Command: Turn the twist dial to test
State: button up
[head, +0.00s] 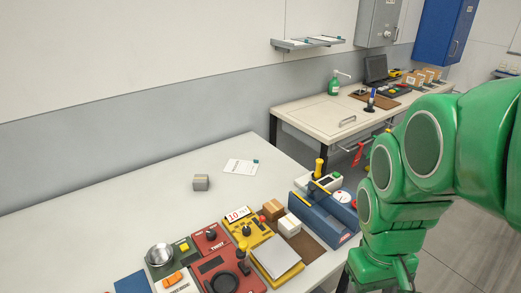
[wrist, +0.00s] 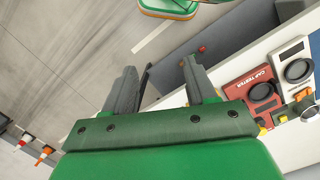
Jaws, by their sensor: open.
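The twist dial (head: 211,235) is a small black knob on a red box (head: 222,247) that seems to be marked TWIST, in the front group on the table in the head view. Its pointing direction and any test mark are too small to read. My gripper (wrist: 158,66) is open and empty in the wrist view, with its two grey fingers apart. It is over the floor beside the table edge, away from the dial. In the head view my arm hangs at the right, and the gripper itself is not clearly seen. I cannot pick out the dial in the wrist view.
A red cap tester (wrist: 255,90) lies right of my gripper. Around the dial stand a silver bowl (head: 159,254), a yellow device (head: 236,215) and a blue bin (head: 325,215). The table's back left is clear.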

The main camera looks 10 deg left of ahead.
jog(key=w+a+n+h, duration=0.1)
jog(key=w+a+n, duration=0.5)
jog(key=w, duration=0.3)
jog(key=n+t+h, duration=0.1)
jog(key=n+t, duration=0.4)
jog(key=n, duration=1.3)
send_near(210, 232)
jog(key=shift+x, duration=4.35)
jog(key=shift+s, duration=0.1)
jog(key=shift+c, duration=0.4)
jog(key=c, duration=0.9)
